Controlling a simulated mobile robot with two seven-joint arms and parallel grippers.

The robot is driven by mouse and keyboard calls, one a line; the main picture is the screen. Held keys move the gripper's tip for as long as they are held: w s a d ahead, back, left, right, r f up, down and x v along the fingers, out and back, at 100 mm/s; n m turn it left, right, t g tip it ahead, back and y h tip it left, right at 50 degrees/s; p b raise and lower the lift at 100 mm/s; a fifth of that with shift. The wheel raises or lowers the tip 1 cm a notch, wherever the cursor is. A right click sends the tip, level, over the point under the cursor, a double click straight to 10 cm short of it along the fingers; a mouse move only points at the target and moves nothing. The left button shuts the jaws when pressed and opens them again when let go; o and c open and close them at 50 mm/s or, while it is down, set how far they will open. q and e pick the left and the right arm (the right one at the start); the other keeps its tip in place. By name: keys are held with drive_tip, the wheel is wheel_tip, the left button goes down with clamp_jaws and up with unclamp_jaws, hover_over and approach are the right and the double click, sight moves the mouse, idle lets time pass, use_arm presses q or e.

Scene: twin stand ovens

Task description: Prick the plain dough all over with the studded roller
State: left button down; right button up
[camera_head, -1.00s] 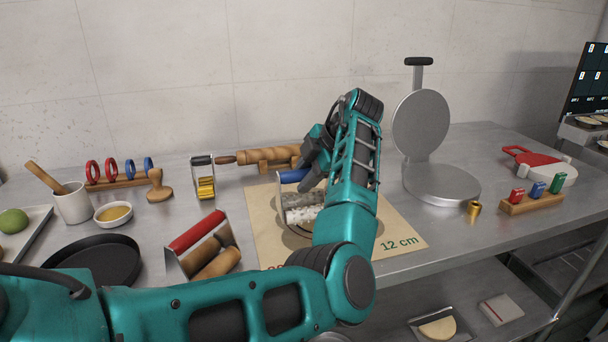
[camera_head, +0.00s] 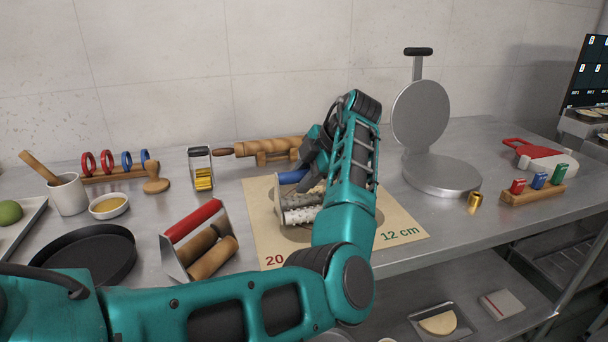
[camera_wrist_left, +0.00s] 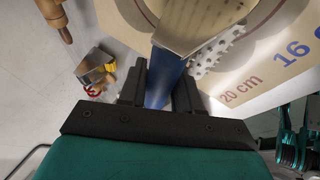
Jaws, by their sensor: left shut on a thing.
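My left gripper (camera_head: 314,168) is shut on the blue handle (camera_head: 292,176) of the studded roller. The blue handle also shows between the fingers in the left wrist view (camera_wrist_left: 165,82). The pale studded roller (camera_head: 301,215) is down over the beige sizing mat (camera_head: 262,225), and its studs show in the left wrist view (camera_wrist_left: 215,54). A darker tan round area shows around the roller; I cannot tell whether it is dough or print. My arm and the roller hide much of the mat's middle. My right gripper is not in view.
A red-handled tool (camera_head: 192,222) with wooden rollers and a black pan (camera_head: 88,260) lie left of the mat. A wooden rolling pin (camera_head: 268,148) rests behind it. A round metal press (camera_head: 440,176) stands right. Bare steel counter lies between mat and press.

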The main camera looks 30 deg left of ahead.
use_arm(q)
drive_tip(key=shift+f, duration=0.25)
drive_tip(key=shift+w+a, duration=0.9)
drive_tip(key=shift+a, duration=0.1)
drive_tip(key=shift+w+a+f, duration=0.2)
drive_tip(key=shift+w+a, duration=0.6)
drive_tip(key=shift+a, duration=0.2)
drive_tip(key=shift+w+a+b, duration=0.55)
drive_tip(key=shift+w+a, duration=0.3)
drive_tip(key=shift+a, duration=0.15)
drive_tip(key=shift+r+p, duration=1.8)
drive_tip(key=shift+r, duration=0.35)
